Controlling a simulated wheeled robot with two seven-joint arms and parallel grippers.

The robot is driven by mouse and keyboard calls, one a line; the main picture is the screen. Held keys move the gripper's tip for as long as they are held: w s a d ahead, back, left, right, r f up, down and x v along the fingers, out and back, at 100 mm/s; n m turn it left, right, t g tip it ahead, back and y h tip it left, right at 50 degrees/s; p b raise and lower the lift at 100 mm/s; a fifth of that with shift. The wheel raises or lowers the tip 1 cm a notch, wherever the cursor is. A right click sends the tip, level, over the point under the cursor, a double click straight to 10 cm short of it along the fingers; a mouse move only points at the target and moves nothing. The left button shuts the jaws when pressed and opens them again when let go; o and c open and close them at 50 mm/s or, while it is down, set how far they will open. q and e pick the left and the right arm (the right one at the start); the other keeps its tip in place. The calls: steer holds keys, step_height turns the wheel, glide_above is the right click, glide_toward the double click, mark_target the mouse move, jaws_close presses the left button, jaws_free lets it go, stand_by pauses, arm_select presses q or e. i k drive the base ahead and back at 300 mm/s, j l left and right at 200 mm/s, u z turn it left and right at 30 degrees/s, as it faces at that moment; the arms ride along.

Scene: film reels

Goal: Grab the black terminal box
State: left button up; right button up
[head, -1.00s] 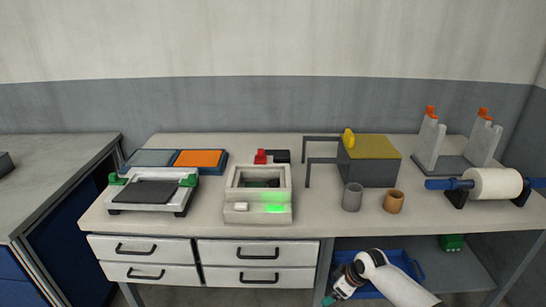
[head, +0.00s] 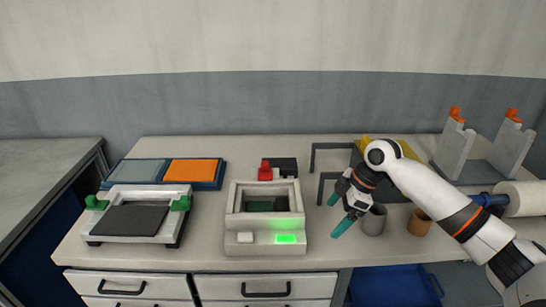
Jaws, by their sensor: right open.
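A small black box (head: 284,165), which looks like the terminal box, sits on the bench behind the white device. A red part (head: 265,172) stands at its left front and hides some of it. My right gripper (head: 339,211) is open and empty, with teal fingertips apart. It hangs over the bench to the right of the white device, in front and to the right of the black box, not touching it. My left gripper is not in view.
The white device (head: 264,218) with a green light stands in front of the black box. A grey cup (head: 374,221), a brown cup (head: 419,222) and a dark bracket (head: 322,188) are near my right arm. Bench at the front left of the cups is clear.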

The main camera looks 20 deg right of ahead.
mark_target(288, 166)
steer(key=i, duration=1.2)
